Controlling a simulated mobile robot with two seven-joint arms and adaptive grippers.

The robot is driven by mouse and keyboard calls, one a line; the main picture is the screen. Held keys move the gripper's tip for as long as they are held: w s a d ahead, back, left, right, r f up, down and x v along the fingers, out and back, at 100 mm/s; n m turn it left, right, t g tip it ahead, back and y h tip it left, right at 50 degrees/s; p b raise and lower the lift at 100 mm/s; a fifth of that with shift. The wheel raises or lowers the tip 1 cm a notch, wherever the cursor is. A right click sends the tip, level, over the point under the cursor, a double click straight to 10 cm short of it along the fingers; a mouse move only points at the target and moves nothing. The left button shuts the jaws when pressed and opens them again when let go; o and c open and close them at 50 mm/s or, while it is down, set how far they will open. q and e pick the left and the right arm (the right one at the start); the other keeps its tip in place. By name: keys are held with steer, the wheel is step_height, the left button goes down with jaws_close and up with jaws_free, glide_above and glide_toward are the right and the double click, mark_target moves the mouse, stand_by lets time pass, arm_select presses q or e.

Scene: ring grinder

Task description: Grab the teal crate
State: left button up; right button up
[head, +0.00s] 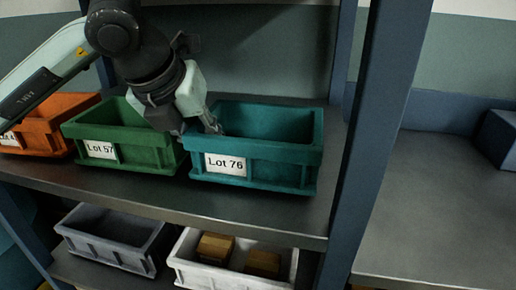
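The teal crate (259,173) with a white label reading "Lot 76" stands on the upper shelf, right of the green crate. It looks empty from here. My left gripper (212,126) is at the crate's left rear edge, with its fingertips reaching down at or just inside the rim. The fingers are small and partly hidden, so I cannot tell whether they are apart or closed on the wall. My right gripper is not in the head view.
A green crate (140,157) labelled "Lot 57" stands close to the teal crate's left, and an orange crate (42,136) beyond it. A grey bin (105,255) and a white bin (205,276) with brown blocks sit below. A blue post (372,120) rises at the right.

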arm_select(q)
steer(key=shift+c, duration=0.6)
jaws_close()
steer(key=shift+r, duration=0.15)
